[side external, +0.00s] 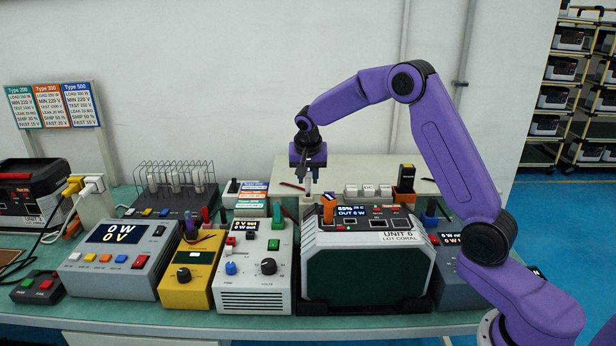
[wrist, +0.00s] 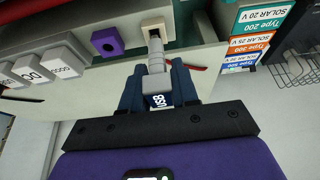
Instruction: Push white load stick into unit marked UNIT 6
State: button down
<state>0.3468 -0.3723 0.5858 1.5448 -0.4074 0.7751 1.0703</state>
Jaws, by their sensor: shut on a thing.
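My gripper (side external: 308,172) points down behind the unit marked UNIT 6 (side external: 365,262), near the back of the bench. In the wrist view its dark blue fingers (wrist: 157,72) are shut on a white-grey stick (wrist: 155,60). The stick's narrow metal end points at a beige block with a dark hole (wrist: 157,27); I cannot tell whether the tip is inside the hole. The stick also shows below the fingers in the side view (side external: 308,186). UNIT 6 has a dark front, a lit display reading OUT 0 W and an orange piece (side external: 328,208) standing on top.
A purple block with a hole (wrist: 107,42) sits beside the beige block. White labelled blocks (wrist: 65,61) stand in a row farther left. A grey meter (side external: 125,258), a yellow box (side external: 190,270) and a white supply with knobs (side external: 254,265) fill the bench left of UNIT 6.

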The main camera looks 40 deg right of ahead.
jog(key=shift+r, duration=0.25)
dwell(0.4)
jog(key=shift+r, duration=0.65)
jog(key=shift+s+a+r+m, duration=0.1)
jog(key=shift+s+r+m, duration=0.1)
jog(key=shift+s+m, duration=0.35)
jog(key=s+a+r+m+g, duration=0.1)
jog(key=s+r+m+g, duration=0.2)
jog(key=s+m, duration=0.5)
jog(key=s+a+r+m+g, duration=0.2)
jog(key=s+r+m+g, duration=0.1)
jog(key=s+m, duration=0.6)
jog(key=shift+s+a+r, duration=0.15)
jog(key=shift+s+a, duration=0.1)
jog(key=shift+s, duration=0.05)
